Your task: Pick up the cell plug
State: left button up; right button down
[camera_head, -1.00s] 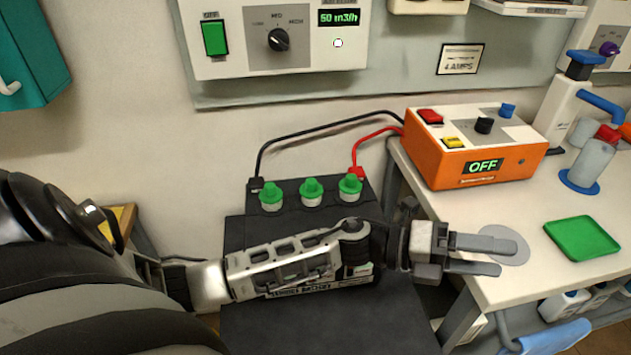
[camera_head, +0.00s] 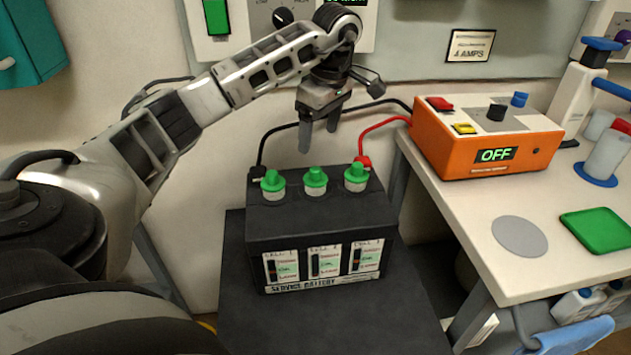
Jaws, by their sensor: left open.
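Three green cell plugs sit in a row on top of the black service battery (camera_head: 330,228): a left plug (camera_head: 272,181), a middle plug (camera_head: 316,178) and a right plug (camera_head: 356,174). Each is seated in a whitish collar. My left gripper (camera_head: 319,143) is open and empty, fingers pointing down. In the picture it is above the middle plug, apart from it; its exact depth is hard to tell. My right gripper is not in view.
A black cable and a red cable (camera_head: 383,124) run from the battery to the orange charger (camera_head: 485,140), which reads OFF. The white bench (camera_head: 455,215) at right bears a grey disc (camera_head: 519,236) and a green tray (camera_head: 600,229).

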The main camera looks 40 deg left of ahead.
aim_at(315, 168)
pick_arm(q)
jog(key=f, duration=0.3)
jog(key=a+f, duration=0.1)
jog(key=f, duration=0.3)
jog(key=f+p, duration=0.1)
jog(key=f, duration=0.2)
jog(key=shift+w+a+f, duration=0.15)
jog(key=shift+a+f, duration=0.1)
jog(key=c, duration=1)
